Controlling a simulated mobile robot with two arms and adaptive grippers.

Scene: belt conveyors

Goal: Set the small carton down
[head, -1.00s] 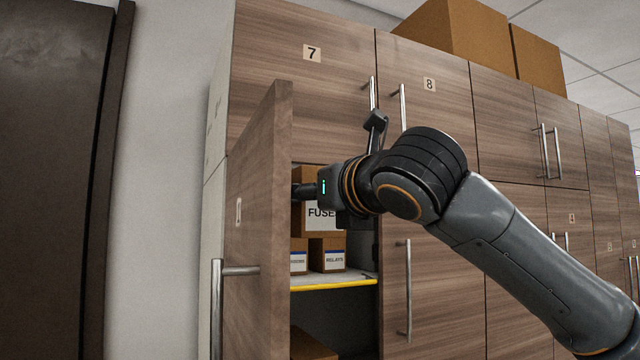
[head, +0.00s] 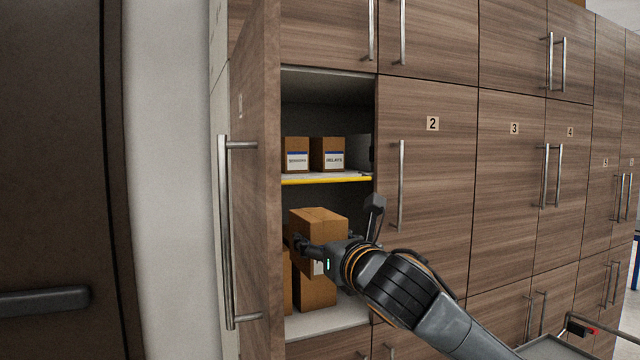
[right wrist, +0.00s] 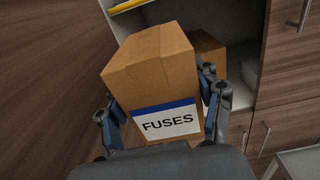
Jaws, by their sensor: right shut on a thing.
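The small brown carton (head: 320,222) is held at the lower compartment of the open cupboard. In the right wrist view the carton (right wrist: 150,75) shows a white label with a blue band reading "FUSES". My right gripper (head: 312,252) is shut on it, with one finger on each side in the right wrist view (right wrist: 162,108). The carton looks slightly tilted in that view. Whether its underside touches anything is hidden. My left gripper is not in view.
Another carton (head: 315,292) stands on the cupboard floor (head: 325,322) below the held one. Two labelled cartons, one reading "RELAYS" (head: 328,154), stand on the yellow-edged shelf (head: 330,179) above. The open door (head: 255,190) bounds the left side.

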